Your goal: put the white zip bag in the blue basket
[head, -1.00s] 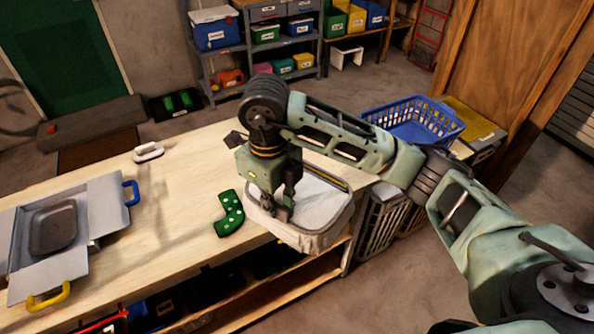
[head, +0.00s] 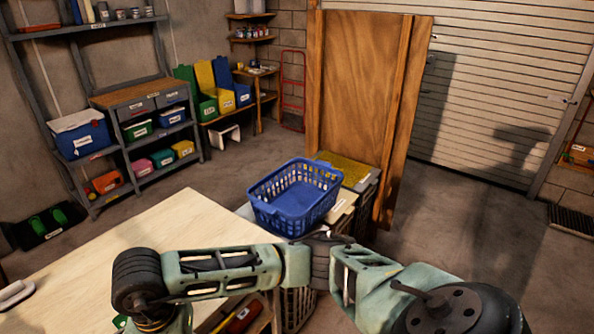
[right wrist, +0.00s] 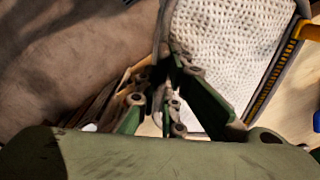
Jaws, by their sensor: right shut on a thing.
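The white zip bag (right wrist: 225,55) shows in the right wrist view as white mesh with a grey rim and a dark-and-yellow zip edge. My right gripper (right wrist: 165,75) is shut on the bag's rim, at its left side in that view. The blue basket (head: 295,198) appears in the head view, an open lattice basket standing upright beyond the table's far right corner, empty as far as I can see. My right arm crosses the bottom of the head view in front of the basket. The right gripper and bag are below that picture's edge. My left gripper is not in view.
A yellow-topped box (head: 345,170) stands beside the basket, near a wooden panel (head: 360,110). Shelves with bins (head: 150,120) stand at the back left.

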